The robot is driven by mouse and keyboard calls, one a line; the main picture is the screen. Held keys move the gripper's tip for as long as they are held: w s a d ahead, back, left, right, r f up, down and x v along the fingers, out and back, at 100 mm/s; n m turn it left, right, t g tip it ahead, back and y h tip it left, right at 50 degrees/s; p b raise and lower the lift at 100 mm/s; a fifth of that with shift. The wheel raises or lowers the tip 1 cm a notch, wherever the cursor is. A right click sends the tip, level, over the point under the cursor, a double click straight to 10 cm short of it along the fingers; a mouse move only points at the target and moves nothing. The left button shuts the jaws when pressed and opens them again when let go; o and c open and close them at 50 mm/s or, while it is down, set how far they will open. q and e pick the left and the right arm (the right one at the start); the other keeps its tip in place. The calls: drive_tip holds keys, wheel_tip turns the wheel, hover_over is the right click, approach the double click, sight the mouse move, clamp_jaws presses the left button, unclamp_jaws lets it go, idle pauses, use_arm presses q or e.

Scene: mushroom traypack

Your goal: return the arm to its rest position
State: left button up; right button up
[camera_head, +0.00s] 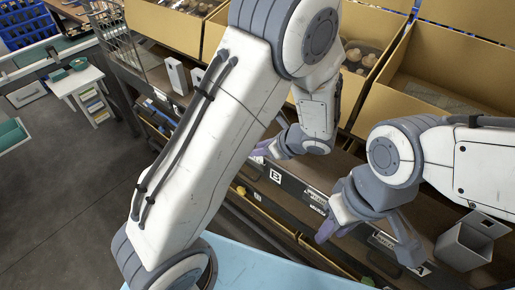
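My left arm crosses the middle of the head view. Its elbow is high and its wrist points down in front of the cardboard boxes. My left gripper (266,149) is near the shelf's front edge, with purple-grey fingers partly hidden by its wrist; its opening cannot be judged. My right arm comes in from the right. My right gripper (366,238) points down over the shelf's front edge with its fingers spread wide and nothing visible between them. Mushrooms (361,57) lie in a box behind my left arm, apart from both grippers.
An open cardboard box (440,65) stands at the upper right, another (163,24) at the upper left. A grey metal bin (463,248) is beside my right gripper. A light blue surface (255,268) lies below. A white side table (77,82) stands left, with open floor around it.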

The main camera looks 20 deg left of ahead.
use_arm(q)
drive_tip(key=v, duration=0.9)
drive_tip(key=s+d+r+n+g+h+p, duration=0.1)
drive_tip(key=s+d+r+n+h+p, duration=0.1)
drive_tip(key=s, duration=0.5)
drive_tip(key=s+d+r+n+g+h+p, duration=0.1)
drive_tip(key=s+d+r+n+h+p, duration=0.1)
drive_tip(key=s+r+n+h, duration=0.2)
drive_tip(key=s+d+r+n+g+h+p, duration=0.1)
drive_tip(key=s+d+r+n+h+p, duration=0.1)
drive_tip(key=s+r+n, duration=0.4)
drive_tip(key=s+n+h, duration=0.1)
drive_tip(key=s+n, duration=0.1)
drive_tip(key=s, duration=0.1)
drive_tip(key=shift+s+n+p, duration=0.35)
drive_tip(key=shift+n, duration=0.05)
